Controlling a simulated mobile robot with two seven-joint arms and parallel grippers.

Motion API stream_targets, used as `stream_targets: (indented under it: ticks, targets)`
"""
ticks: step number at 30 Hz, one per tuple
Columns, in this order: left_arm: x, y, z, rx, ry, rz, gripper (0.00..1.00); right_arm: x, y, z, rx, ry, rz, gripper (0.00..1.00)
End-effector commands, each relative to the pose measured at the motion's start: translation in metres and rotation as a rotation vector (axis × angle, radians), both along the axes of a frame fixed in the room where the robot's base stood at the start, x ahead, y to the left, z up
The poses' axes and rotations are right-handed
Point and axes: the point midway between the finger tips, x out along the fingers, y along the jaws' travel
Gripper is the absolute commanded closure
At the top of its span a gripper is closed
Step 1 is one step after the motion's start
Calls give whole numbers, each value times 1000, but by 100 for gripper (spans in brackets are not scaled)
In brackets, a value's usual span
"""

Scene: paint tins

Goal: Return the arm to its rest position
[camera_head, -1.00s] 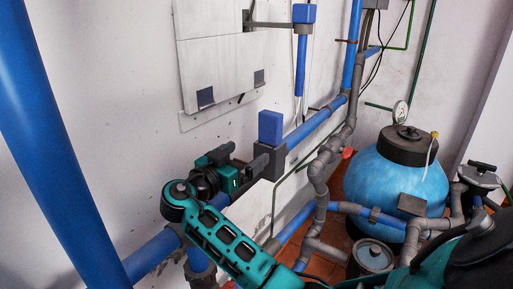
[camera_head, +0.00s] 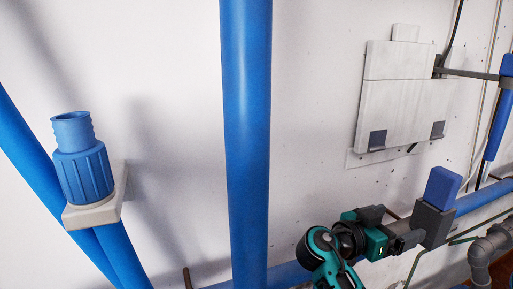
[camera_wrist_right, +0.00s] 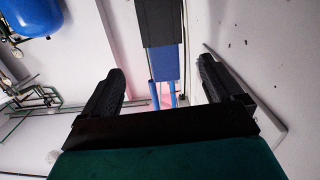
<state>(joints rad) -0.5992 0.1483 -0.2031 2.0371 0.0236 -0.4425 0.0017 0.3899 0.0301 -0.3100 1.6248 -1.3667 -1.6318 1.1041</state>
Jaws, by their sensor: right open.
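My right arm (camera_head: 325,258), teal and black, comes in at the bottom of the head view, bent in front of the wall. My right gripper (camera_head: 394,225) points right, toward a dark grey pipe block with a blue top (camera_head: 442,188). In the right wrist view the gripper (camera_wrist_right: 160,74) has its two black fingers wide apart, with nothing held between them. The grey and blue block (camera_wrist_right: 158,25) shows beyond the gap between the fingertips. My left gripper is not in view. No paint tin shows clearly now.
A thick blue vertical pipe (camera_head: 247,140) stands left of my arm. A ribbed blue fitting (camera_head: 82,172) on a pale base is farther left. A white wall box (camera_head: 405,95) hangs above the gripper. Grey pipe elbows (camera_head: 487,250) are at lower right. A blue tank (camera_wrist_right: 45,15) shows in the wrist view.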

Motion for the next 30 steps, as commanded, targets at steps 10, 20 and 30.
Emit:
stream_targets:
  ticks: [10,20,30]
  targets:
    - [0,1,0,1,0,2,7,-80,11,-131,337,526,289,7]
    - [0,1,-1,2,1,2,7,-188,64,-192,592,931,777,7]
    - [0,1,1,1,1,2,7,-266,115,-183,684,1085,1211,7]
